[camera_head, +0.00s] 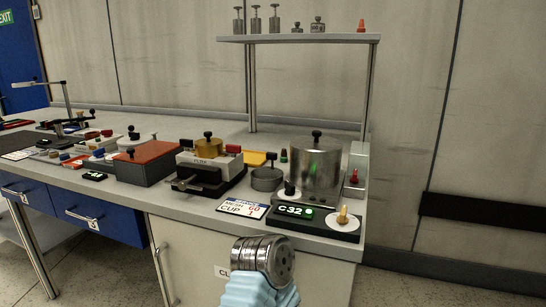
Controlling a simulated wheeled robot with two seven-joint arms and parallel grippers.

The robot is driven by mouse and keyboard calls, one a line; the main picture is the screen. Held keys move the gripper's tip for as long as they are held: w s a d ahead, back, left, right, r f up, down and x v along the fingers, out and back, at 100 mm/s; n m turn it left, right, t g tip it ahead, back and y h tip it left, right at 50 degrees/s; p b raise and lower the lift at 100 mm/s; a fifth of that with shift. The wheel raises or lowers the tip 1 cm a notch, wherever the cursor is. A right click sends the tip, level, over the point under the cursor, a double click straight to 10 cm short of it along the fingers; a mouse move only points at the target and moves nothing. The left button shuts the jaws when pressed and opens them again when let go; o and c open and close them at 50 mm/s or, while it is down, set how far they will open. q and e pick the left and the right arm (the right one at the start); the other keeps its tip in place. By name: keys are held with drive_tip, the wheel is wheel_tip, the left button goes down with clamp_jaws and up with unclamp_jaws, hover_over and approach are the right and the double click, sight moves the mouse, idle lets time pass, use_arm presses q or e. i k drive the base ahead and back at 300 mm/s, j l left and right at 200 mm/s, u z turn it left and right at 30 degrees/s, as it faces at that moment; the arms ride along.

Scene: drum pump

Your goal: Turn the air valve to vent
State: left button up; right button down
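The pump's metal drum (316,167) stands upright on the right end of the bench, with a dark knob on its lid. At the base's right end a brass-coloured knob (343,215) stands on a white disc (336,224). It may be the air valve; its setting is too small to read. No fingertips of my left or right gripper can be made out. Nothing touches the knob.
A silver ribbed cylinder (262,258) on a light blue part rises at the bottom middle, apart from the bench; I cannot tell what it is. A sign (243,208) lies left of the base. A shelf (300,39) with weights stands behind. Floor at right is clear.

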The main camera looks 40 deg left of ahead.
sight(98, 152)
drive_tip(key=k+j+u, duration=0.15)
drive_tip(key=j, duration=0.15)
drive_tip(key=k+j+u, duration=0.15)
drive_tip(key=j, duration=0.15)
drive_tip(key=u, duration=1.75)
drive_tip(key=z, duration=0.55)
drive_tip(key=j+z, duration=0.45)
drive_tip(key=i+j+z, duration=0.1)
drive_tip(key=j+z, duration=0.15)
drive_tip(key=z, duration=0.15)
drive_tip(key=j+z, duration=0.45)
drive_tip(key=k+l, duration=0.05)
drive_tip(key=l, duration=0.05)
